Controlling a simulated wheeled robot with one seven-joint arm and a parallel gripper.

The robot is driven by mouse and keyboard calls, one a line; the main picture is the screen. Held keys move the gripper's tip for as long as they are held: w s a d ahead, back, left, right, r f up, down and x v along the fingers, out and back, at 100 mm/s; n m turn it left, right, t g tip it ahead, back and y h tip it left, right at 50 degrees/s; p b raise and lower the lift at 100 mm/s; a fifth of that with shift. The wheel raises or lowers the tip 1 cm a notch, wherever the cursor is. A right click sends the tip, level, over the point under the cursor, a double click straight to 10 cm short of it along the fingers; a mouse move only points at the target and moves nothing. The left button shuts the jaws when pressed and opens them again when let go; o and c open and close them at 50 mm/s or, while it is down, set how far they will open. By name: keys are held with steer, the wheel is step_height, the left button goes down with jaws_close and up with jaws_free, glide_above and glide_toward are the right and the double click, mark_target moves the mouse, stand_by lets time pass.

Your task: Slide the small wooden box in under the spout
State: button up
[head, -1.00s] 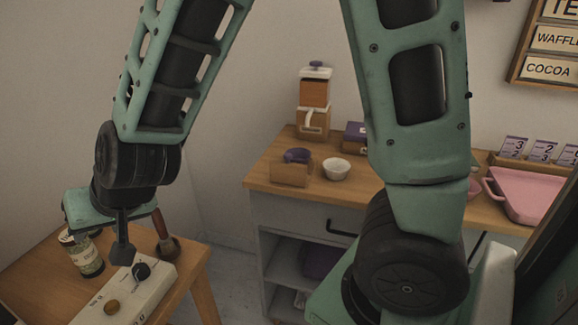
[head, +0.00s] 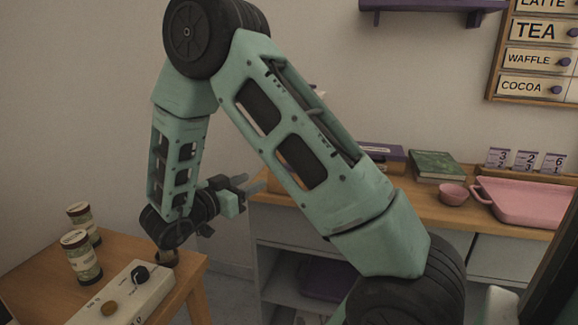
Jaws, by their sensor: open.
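My gripper (head: 252,183) is open, with its two grey fingers pointing right, near the left end of the wooden counter (head: 280,210). Nothing shows between the fingers. The small wooden box and the dispenser with the spout are hidden behind my arm now, apart from slivers too small to tell. In the earlier head view the box stood on the counter's left part with a purple cup at it, in front of the orange and wooden dispenser.
A pink tray (head: 518,203), a pink bowl (head: 453,194), a green book (head: 436,165) and a purple box (head: 382,151) are on the counter. Jars (head: 82,258) and a white control box (head: 122,296) with knobs stand on the left table.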

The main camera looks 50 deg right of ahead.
steer(key=d+p, duration=0.1)
steer(key=d, duration=1.5)
jaws_close()
steer(key=shift+d, duration=0.15)
